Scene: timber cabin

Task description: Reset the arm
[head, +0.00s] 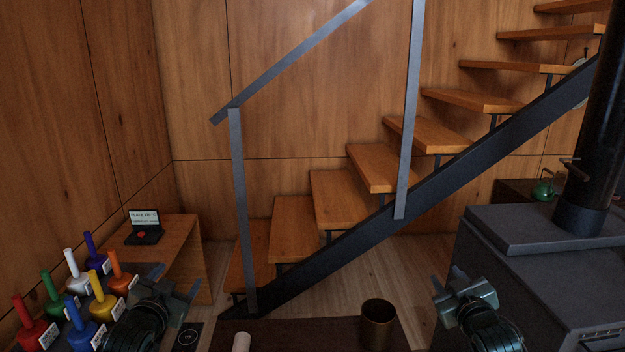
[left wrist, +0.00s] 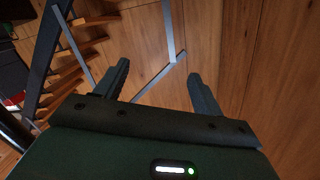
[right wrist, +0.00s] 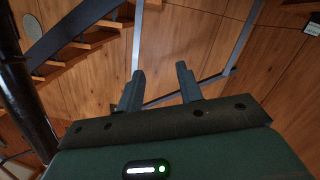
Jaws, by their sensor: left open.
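My left gripper (head: 174,281) is raised at the lower left in the head view, beside several coloured hand bells. Its two fingers stand wide apart in the left wrist view (left wrist: 158,70), with nothing between them. My right gripper (head: 447,279) is raised at the lower right, in front of the dark stove. In the right wrist view (right wrist: 160,69) its fingers stand apart with a narrower empty gap. Both grippers point up and forward, and neither touches any object that I can see.
Several bells, among them a red bell (head: 35,332) and an orange bell (head: 120,280), stand at lower left. A brown cup (head: 377,325) and a pale cylinder (head: 242,343) are on a dark surface (head: 310,335) between my arms. The stove (head: 530,265) is at right, stairs (head: 340,197) ahead.

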